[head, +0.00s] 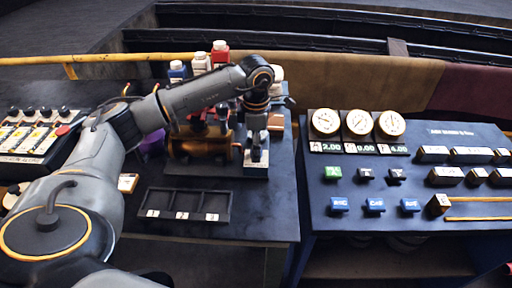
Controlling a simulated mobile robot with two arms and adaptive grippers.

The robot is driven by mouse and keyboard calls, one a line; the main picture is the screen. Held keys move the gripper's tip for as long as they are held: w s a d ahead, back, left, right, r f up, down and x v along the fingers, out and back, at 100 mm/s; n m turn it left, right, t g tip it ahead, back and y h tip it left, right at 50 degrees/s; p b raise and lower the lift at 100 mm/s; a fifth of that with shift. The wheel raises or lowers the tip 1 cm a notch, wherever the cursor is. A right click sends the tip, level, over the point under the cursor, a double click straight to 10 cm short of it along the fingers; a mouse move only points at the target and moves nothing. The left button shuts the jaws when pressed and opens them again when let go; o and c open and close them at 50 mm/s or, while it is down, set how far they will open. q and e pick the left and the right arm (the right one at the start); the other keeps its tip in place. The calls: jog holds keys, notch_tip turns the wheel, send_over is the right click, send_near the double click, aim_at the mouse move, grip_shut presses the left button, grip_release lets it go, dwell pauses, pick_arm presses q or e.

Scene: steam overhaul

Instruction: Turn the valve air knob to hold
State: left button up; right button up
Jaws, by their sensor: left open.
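My left arm reaches in from the left and bends down at its wrist. My left gripper (258,118) hangs pointing down over a small valve stand (257,158) with a pale base, right of the brass boiler-like body (200,148). The gripper is open. Its fingertips are dark and overlap the top of the stand, so I cannot tell whether they touch it. The valve air knob cannot be made out clearly; the gripper may hide it. No hold mark can be read. My right gripper is not in view.
A black three-part tray (185,205) lies at the front of the dark table. Several bottles, one red-topped (220,52), stand behind the arm. At right, a sloped panel (450,135) bears three gauges (358,122) and blue blocks (375,205). A switch box (32,138) stands at left.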

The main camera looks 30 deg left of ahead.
pick_arm(q)
notch_tip(320, 180, up, 11)
dwell(0.3)
